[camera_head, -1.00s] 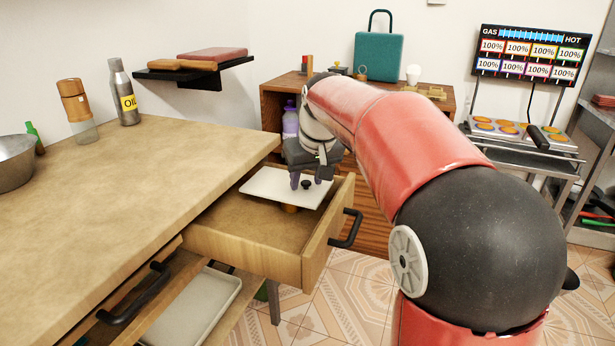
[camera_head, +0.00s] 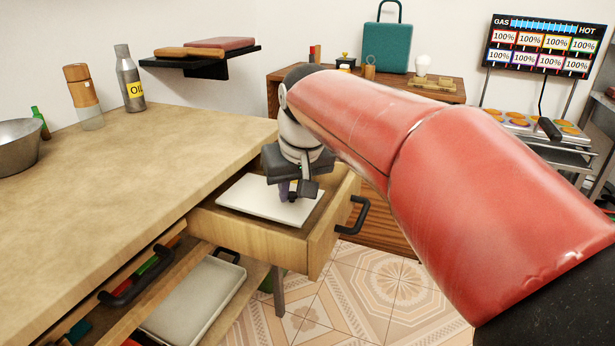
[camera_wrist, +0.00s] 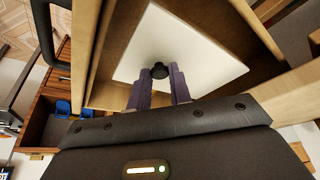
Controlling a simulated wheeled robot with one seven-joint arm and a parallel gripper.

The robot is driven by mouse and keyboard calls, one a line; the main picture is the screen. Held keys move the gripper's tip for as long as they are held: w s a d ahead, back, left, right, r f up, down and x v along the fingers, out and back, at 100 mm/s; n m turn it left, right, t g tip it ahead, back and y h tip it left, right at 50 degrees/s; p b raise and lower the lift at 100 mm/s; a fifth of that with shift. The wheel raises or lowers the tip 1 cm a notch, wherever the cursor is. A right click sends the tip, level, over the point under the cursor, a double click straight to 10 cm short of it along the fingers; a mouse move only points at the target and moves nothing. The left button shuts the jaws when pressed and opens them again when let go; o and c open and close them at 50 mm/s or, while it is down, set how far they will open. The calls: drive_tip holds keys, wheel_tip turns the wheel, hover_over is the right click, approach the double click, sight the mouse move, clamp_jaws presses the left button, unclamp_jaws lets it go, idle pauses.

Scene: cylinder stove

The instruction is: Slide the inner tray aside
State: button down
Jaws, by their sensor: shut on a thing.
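The inner tray (camera_head: 246,198) is a flat white panel with a small dark knob (camera_wrist: 159,70) on it. It sits in the open upper wooden drawer (camera_head: 262,238), toward the front-left part of it in the head view. It also shows in the wrist view (camera_wrist: 205,62). My gripper (camera_head: 291,192) is over the tray with its purple fingers pointing down. In the wrist view the fingers (camera_wrist: 160,85) are shut on the knob, one on each side. The arm hides part of the drawer's back in the head view.
The drawer's black handle (camera_head: 354,215) is at its right front. A lower drawer with a pale tray (camera_head: 195,302) and a black handle (camera_head: 135,278) is also open. The wooden counter (camera_head: 150,165) lies left. A wooden cabinet (camera_head: 385,215) stands behind.

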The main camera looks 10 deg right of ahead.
drive_tip(key=shift+s+a, duration=0.7)
drive_tip(key=shift+s, duration=0.25)
drive_tip(key=c, duration=1.3)
unclamp_jaws()
drive_tip(key=p+v, duration=0.1)
drive_tip(key=v, duration=0.7)
drive_tip(key=shift+f, duration=0.1)
